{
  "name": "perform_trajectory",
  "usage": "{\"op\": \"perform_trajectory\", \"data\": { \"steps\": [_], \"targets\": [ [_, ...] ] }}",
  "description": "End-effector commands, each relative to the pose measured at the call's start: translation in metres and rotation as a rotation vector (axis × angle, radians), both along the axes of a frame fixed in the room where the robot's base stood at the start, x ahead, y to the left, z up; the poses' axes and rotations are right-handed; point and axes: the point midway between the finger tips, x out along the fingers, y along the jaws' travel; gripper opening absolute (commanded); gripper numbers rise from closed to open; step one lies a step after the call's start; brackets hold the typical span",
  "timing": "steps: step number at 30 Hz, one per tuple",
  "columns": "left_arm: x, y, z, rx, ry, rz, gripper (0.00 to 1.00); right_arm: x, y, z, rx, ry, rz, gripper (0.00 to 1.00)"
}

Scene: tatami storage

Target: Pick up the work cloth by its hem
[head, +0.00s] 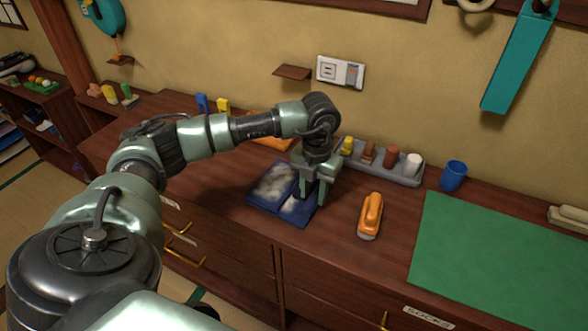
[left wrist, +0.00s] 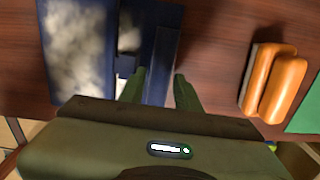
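The work cloth (head: 270,185) is dark blue with pale mottled patches and lies on the wooden cabinet top. It also shows in the left wrist view (left wrist: 75,50), with a plain blue hem strip (left wrist: 162,55) along its right side. My left gripper (head: 309,194) points down over the cloth's right part and hides some of it. In the left wrist view its fingers (left wrist: 160,90) are apart, one on each side of the hem strip. Whether they touch the cloth is not clear. My right gripper is not in view.
An orange-handled brush (head: 370,215) lies right of the cloth. Behind is a grey tray (head: 405,176) with small coloured items, and a blue cup (head: 453,176). A green mat (head: 500,250) covers the right side. Bare wood (head: 345,255) shows in front.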

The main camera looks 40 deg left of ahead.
Motion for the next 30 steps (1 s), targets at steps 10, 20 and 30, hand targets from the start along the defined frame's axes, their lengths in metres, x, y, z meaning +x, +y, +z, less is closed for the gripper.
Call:
{"op": "perform_trajectory", "data": {
  "steps": [10, 20, 30],
  "targets": [
    [0.0, 0.0, -0.013, -0.001, -0.002, -0.001, 0.33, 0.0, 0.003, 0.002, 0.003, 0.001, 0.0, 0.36],
    [0.0, -0.001, -0.012, -0.002, -0.002, -0.001, 0.0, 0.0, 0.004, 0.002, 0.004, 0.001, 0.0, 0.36],
    [0.001, -0.001, 0.006, -0.002, -0.005, -0.001, 0.0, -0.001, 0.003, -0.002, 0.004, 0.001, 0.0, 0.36]
  ]
}}
